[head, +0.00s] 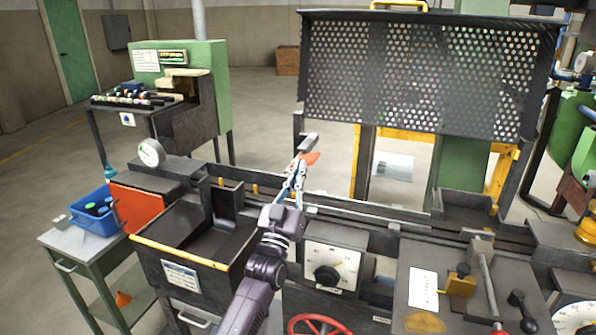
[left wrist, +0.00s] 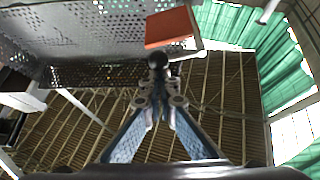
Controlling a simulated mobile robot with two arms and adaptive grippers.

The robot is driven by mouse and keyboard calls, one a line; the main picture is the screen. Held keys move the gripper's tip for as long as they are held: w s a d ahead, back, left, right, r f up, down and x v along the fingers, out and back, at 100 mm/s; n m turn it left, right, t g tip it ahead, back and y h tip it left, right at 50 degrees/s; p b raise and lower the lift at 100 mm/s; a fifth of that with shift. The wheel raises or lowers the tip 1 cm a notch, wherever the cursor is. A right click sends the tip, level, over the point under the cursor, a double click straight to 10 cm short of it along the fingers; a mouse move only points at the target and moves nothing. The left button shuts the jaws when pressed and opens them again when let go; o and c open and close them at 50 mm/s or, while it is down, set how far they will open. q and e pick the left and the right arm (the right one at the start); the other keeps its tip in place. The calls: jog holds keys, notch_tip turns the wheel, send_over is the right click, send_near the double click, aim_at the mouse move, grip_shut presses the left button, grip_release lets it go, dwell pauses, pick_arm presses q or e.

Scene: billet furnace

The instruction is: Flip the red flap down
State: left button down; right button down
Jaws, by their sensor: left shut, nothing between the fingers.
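The small red flap (head: 311,158) sticks up at the top of a grey piece behind the middle of the machine bench. In the left wrist view a red plate (left wrist: 170,27), which looks like the same flap, is tilted above the fingertips. My left gripper (head: 298,170) reaches up from the bench front, its tips just below and beside the flap. Its fingers (left wrist: 157,100) are shut with nothing between them. I cannot tell whether they touch the flap. My right gripper is not in view.
A perforated dark guard (head: 425,75) stands behind the bench to the right. An open dark bin (head: 185,255) with a yellow edge is at the left front, beside a larger red-orange panel (head: 137,207). A dial box (head: 335,260) and a red handwheel (head: 318,325) are in front.

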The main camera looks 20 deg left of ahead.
pick_arm(q)
jog(key=shift+f, duration=0.2)
jog(key=a+f+m+g+h+p, duration=0.1)
jog(key=f+m+g+h, duration=0.3)
jog(key=m, duration=0.9)
jog(key=a+f+m+g+h+p, duration=0.2)
jog(key=m+g+h, duration=0.3)
jog(key=m, duration=0.8)
jog(key=shift+a+f+p, duration=0.2)
jog(key=shift+f+p, duration=0.15)
jog(key=shift+f, duration=0.5)
jog(key=shift+w, duration=0.1)
